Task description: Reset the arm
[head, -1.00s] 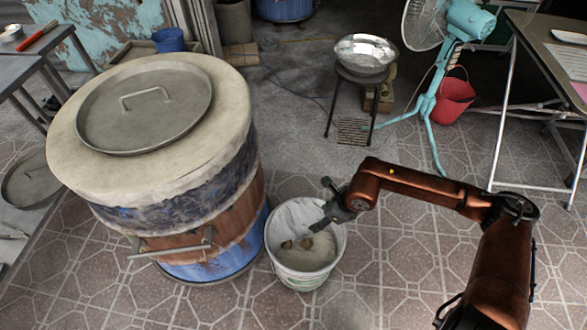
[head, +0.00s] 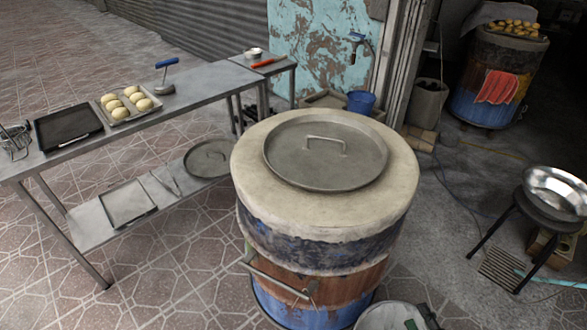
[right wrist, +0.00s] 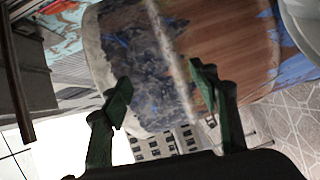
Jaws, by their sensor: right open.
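My right gripper shows only in part at the bottom edge of the head view (head: 422,318), beside and over the white bucket (head: 378,318). In the right wrist view its two green fingers (right wrist: 162,92) stand apart with nothing between them. Beyond them is the side of the barrel oven (right wrist: 150,60), with its worn blue and brown bands. In the head view the barrel oven (head: 325,225) stands upright in the middle, its round metal lid (head: 300,165) lying on top. My left gripper is in neither view.
A metal table (head: 205,85) at left carries a tray of pale buns (head: 127,103) and a dark tray (head: 67,127). A steel bowl (head: 555,190) on a stand is at right. Another barrel (head: 478,95) stands at back right. Open tiled floor lies at far left.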

